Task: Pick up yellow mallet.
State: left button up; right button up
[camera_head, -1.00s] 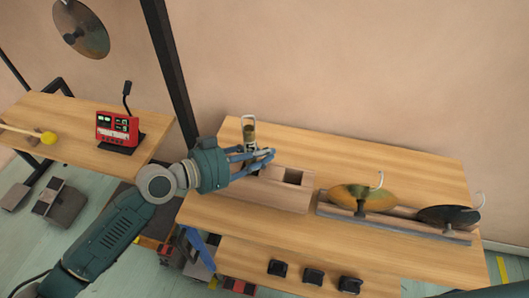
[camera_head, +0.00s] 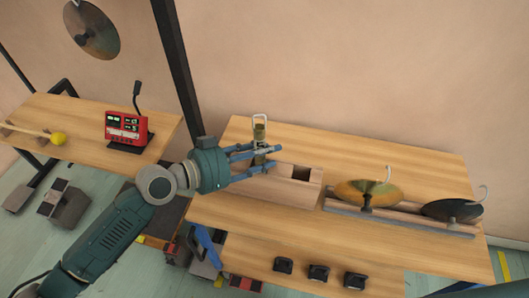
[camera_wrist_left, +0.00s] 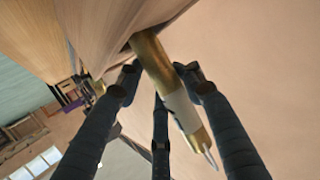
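The yellow mallet (camera_head: 59,138) lies on the left table in the head view. Its round yellow head is at the right end and its pale handle runs left. My left gripper (camera_head: 276,156) is away from it, over the right table. Its fingers are spread around a brass-coloured cylinder (camera_head: 260,133) with a metal loop, which stands at a wooden block (camera_head: 270,190). In the left wrist view the cylinder (camera_wrist_left: 163,75) lies between the fingers; exact contact is unclear. My right gripper is not in view.
A red device (camera_head: 127,128) with a black stalk stands on the left table (camera_head: 85,115), right of the mallet. A dark post (camera_head: 176,75) rises between the tables. Two cymbals (camera_head: 367,193) sit on a rail on the right table. A gong (camera_head: 91,28) hangs above.

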aim_at(58, 138)
jog(key=j, duration=0.2)
jog(key=k+j, duration=0.15)
jog(key=j+u, duration=0.1)
jog(key=u, duration=1.2)
